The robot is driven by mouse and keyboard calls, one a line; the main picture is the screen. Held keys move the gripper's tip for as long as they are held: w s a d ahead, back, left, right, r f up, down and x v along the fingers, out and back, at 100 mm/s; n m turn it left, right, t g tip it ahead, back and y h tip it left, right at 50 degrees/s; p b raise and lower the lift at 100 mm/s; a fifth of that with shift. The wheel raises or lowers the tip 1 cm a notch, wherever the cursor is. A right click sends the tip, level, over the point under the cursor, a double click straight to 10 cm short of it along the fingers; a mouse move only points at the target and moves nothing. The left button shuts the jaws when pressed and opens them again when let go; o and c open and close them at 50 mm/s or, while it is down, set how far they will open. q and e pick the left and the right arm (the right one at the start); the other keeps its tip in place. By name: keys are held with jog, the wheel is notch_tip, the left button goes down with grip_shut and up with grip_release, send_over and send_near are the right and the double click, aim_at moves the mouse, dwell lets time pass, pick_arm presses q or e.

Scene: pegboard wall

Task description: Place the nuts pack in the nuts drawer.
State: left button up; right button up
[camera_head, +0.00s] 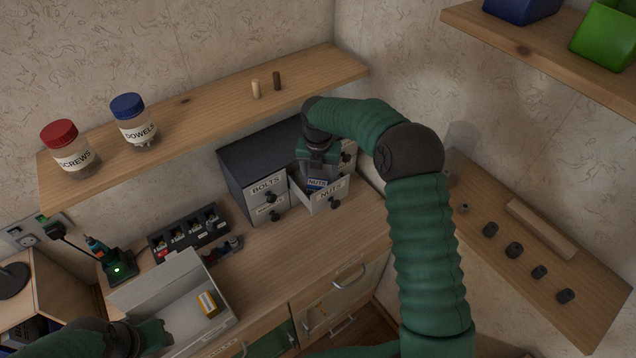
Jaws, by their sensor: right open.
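The nuts drawer (325,199) is pulled out of the dark drawer cabinet (262,156), below the shelf. The blue and white nuts pack (317,184) is at the drawer's opening, its label facing up. My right gripper (318,174) is open just above and behind the pack, reaching down over the drawer. The gripper hides part of the pack, and I cannot tell whether they touch. My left gripper (152,337) is low at the left, beside the grey box; its jaws are unclear.
The grey box (160,285) on the worktop holds a yellow pack (207,304). A screws jar (70,150) and a dowels jar (133,122) stand on the shelf (205,110). A battery charger (188,235) sits left of the cabinet. Worktop in front of the cabinet is clear.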

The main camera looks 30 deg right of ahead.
aim_at(317, 187)
pick_arm(q)
jog(key=shift+s+a+f, duration=0.1)
jog(key=shift+a+f, duration=0.1)
jog(key=shift+f, duration=0.2)
pick_arm(e)
notch_tip(317, 187, up, 6)
jog(key=s+a, duration=0.1)
pick_arm(q)
jog(key=shift+w+a+f, duration=0.1)
jog(key=shift+w+a, duration=0.1)
pick_arm(e)
jog(key=s+a+m, duration=0.6)
jog(key=m, duration=0.1)
pick_arm(q)
jog(key=shift+d, duration=0.1)
jog(key=shift+s+r, duration=0.2)
jog(key=shift+s, duration=0.2)
jog(key=shift+w+f, duration=0.15)
jog(key=shift+w, duration=0.15)
pick_arm(e)
jog(key=s+a+f+m, duration=0.2)
jog(key=s+m, duration=0.7)
jog(key=m, duration=0.1)
jog(key=s+a+f+m+t+y, duration=0.1)
jog(key=s+a+f+m, duration=0.1)
jog(key=s+m, duration=0.8)
jog(key=shift+s+a+f+m, duration=0.15)
jog(key=shift+s+f+m, duration=0.15)
jog(key=shift+m, duration=0.5)
